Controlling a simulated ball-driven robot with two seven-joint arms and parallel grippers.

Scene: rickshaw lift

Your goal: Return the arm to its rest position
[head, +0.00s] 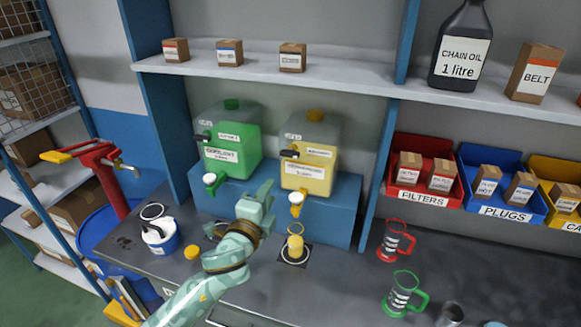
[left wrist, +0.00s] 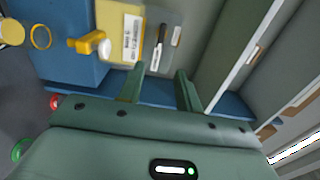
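My left gripper (head: 266,196) hangs in the air in front of the blue stand (head: 335,203), between the two dispensers and above the bench. In the left wrist view its two fingers (left wrist: 160,90) are apart with nothing between them. A green dispenser (head: 232,150) stands on the stand to the left, and a yellow dispenser (head: 310,152) to the right. The yellow dispenser's yellow tap (head: 297,198) hangs over a yellow cup (head: 295,245) on a dark pad. The gripper is apart from the cup. My right gripper is in neither view.
A red jug (head: 394,243) and a green jug (head: 402,295) stand on the bench to the right. A blue-and-white tub (head: 161,238) and a yellow round piece (head: 192,252) are to the left. A red pump (head: 105,170) and shelf posts flank the bench.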

